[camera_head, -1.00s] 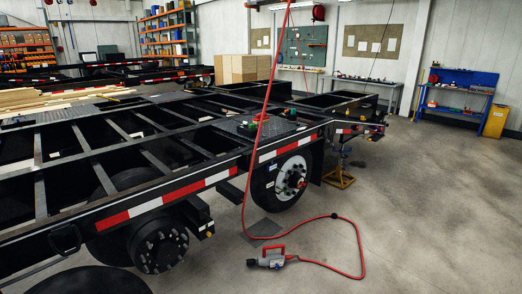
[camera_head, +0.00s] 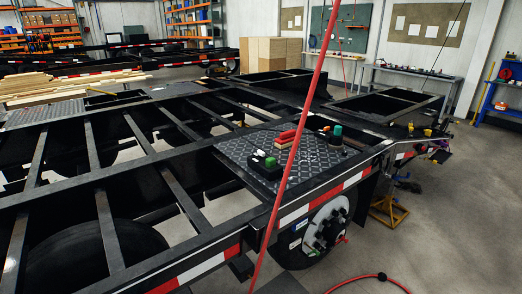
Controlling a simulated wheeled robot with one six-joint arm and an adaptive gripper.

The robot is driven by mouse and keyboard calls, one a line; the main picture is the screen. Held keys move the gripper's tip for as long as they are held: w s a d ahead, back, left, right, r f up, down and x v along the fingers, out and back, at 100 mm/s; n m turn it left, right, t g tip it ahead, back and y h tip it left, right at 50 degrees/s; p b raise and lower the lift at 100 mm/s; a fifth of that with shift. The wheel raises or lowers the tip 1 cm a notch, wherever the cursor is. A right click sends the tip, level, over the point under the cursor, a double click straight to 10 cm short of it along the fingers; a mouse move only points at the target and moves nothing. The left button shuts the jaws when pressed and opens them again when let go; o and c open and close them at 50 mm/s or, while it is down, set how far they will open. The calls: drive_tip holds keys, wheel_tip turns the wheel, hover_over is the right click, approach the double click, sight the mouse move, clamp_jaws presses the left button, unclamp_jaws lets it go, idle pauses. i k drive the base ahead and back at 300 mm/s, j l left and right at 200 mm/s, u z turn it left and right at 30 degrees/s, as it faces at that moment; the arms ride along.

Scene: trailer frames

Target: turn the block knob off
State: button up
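A black block (camera_head: 264,165) with a green knob-like top (camera_head: 270,161) and a small pale patch lies on the diamond-plate deck (camera_head: 235,150) of the trailer frame. It is probably the block with the knob, but it is too small to tell which way the knob is turned. A red and tan item (camera_head: 287,138) lies just behind it. A dark piece with a green top (camera_head: 337,131) stands to its right. My gripper is not in view.
A red hose (camera_head: 310,120) hangs slantwise across the view, just right of the block. Black frame beams (camera_head: 180,185) with open gaps lie to the left. A wheel (camera_head: 325,228) sits below the deck. Bare floor (camera_head: 450,225) is free at the right.

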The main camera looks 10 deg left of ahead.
sight(262, 153)
drive_tip(key=i+u, duration=0.25)
drive_tip(key=i+l+u, duration=0.2)
drive_tip(key=i, duration=0.2)
drive_tip(key=k+l, duration=0.1)
drive_tip(key=l, duration=0.4)
drive_tip(key=k+l+z, duration=0.1)
drive_tip(key=l, duration=0.4)
